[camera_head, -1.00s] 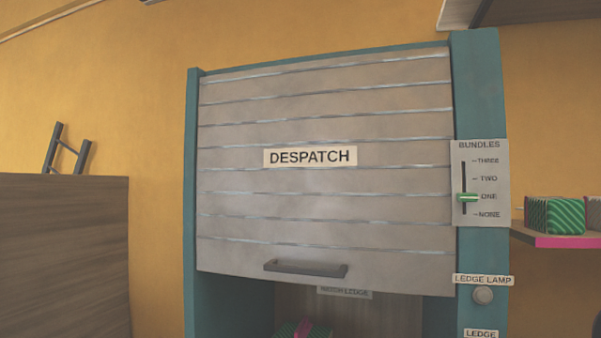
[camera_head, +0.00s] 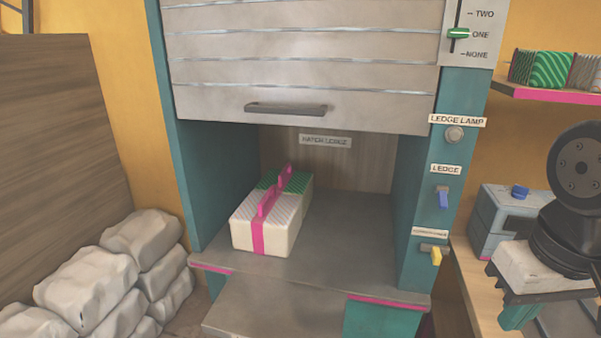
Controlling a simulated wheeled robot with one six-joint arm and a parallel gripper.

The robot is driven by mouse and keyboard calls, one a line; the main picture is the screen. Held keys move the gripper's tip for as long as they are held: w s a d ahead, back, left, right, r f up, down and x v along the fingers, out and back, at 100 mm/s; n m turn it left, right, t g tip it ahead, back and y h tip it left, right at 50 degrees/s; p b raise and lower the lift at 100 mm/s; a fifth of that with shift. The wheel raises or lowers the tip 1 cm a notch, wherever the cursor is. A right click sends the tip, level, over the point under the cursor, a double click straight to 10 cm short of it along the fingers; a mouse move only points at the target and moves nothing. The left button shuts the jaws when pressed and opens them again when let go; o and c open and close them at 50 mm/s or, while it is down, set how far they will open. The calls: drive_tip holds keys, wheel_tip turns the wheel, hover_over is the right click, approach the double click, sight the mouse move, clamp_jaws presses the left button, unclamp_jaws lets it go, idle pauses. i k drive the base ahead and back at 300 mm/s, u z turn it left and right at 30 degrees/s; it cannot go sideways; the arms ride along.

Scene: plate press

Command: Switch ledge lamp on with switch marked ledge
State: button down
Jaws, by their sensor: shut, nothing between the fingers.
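The ledge lamp (camera_head: 454,134) is a small round grey knob-like lamp under the LEDGE LAMP label (camera_head: 457,120). It looks unlit. Below it, on the teal right post, is the LEDGE label (camera_head: 446,169) with a blue lever switch (camera_head: 443,197) under it. Lower down, a yellow lever switch (camera_head: 436,256) sits under a label too small to read. My gripper (camera_head: 518,316) is at the lower right, its white body below my black wrist. It is shut and empty, right of and below the switches and apart from them.
The hatch ledge (camera_head: 345,255) holds a white box (camera_head: 264,238) with a pink strap and handle. A grey-blue device (camera_head: 490,222) stands on the right bench. A pink-edged shelf (camera_head: 550,96) carries patterned boxes. White sacks (camera_head: 90,290) are piled at left.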

sight(442, 190)
drive_tip(key=k, duration=1.1)
drive_tip(key=u, duration=0.9)
drive_tip(key=i, duration=1.45)
drive_tip(key=z, duration=0.9)
drive_tip(key=k, duration=1)
